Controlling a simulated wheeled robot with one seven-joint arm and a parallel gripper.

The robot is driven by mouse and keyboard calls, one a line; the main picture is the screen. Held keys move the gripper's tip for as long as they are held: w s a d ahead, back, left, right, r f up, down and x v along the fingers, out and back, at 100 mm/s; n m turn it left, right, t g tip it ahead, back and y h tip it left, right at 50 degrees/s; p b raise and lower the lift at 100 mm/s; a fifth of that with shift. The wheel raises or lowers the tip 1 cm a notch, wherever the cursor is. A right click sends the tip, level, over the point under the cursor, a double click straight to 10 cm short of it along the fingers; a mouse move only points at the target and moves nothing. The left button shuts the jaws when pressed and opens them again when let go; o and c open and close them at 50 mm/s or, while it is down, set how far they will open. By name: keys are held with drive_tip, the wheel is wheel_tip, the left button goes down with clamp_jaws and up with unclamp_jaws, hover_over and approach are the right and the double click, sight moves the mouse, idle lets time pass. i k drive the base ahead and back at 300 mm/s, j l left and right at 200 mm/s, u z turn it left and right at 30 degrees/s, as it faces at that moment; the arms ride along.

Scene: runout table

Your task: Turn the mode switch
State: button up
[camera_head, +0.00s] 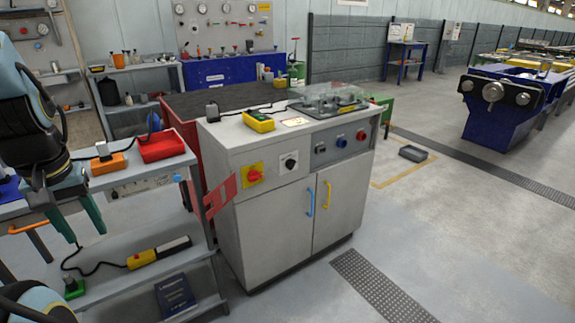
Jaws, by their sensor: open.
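A grey cabinet (270,219) stands in the middle of the view. Its front carries a black rotary switch on a white plate (289,162), which looks like the mode switch; no label is readable. Left of it is a red rotary switch on a yellow plate (254,175). To the right, a grey panel holds a dark knob (321,149), a blue knob (341,143) and a red knob (361,136). My gripper (89,236) is at the far left, fingers pointing down, open and empty. It is well left of the cabinet, apart from the switches.
A red plate (220,196) juts out beside the cabinet's left edge. The cabinet doors have blue (310,202) and yellow (327,195) handles. Floor in front is clear.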

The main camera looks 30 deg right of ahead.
sight(290, 164)
drive_tip(key=i+l+z, duration=0.15)
drive_tip(key=i+z, duration=0.45)
drive_tip(key=z, duration=0.25)
